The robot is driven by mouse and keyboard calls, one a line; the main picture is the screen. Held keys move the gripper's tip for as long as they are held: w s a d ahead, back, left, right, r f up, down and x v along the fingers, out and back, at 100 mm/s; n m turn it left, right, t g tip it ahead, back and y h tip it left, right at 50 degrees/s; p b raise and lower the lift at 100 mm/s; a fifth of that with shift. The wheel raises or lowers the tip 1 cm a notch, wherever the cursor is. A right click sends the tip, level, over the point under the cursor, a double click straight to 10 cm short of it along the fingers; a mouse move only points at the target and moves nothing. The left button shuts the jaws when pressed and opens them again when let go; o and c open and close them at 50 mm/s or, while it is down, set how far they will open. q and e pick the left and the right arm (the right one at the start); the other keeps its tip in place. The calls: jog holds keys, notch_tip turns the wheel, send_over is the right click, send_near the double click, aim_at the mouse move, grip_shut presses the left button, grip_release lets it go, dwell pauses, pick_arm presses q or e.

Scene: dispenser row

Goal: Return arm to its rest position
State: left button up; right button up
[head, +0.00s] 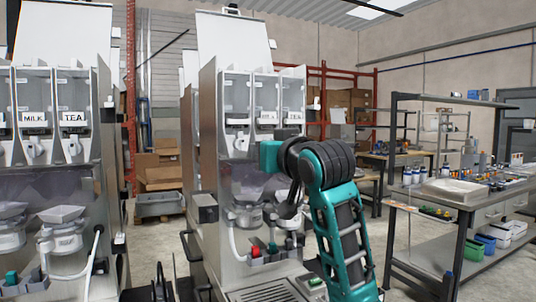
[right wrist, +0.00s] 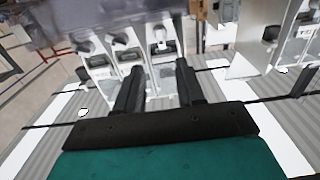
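My right arm, teal and black, rises from the bottom of the head view with its elbow bent in front of the middle dispenser (head: 235,130). Beyond the fingers are tilted dispenser fronts (right wrist: 160,45), apart from the fingertips as far as I can tell. Narrow dark shapes at the head view's bottom edge are unclear.
A dispenser with MILK and TEA labels (head: 73,117) stands at left. A workbench (head: 440,193) with bottles and bins stands at right. A grey crate (head: 160,204) and cardboard boxes (head: 158,170) lie behind. Floor is open between the middle dispenser and the workbench, behind my arm.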

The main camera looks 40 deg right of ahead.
jog(key=shift+s, duration=0.3)
dwell(0.4)
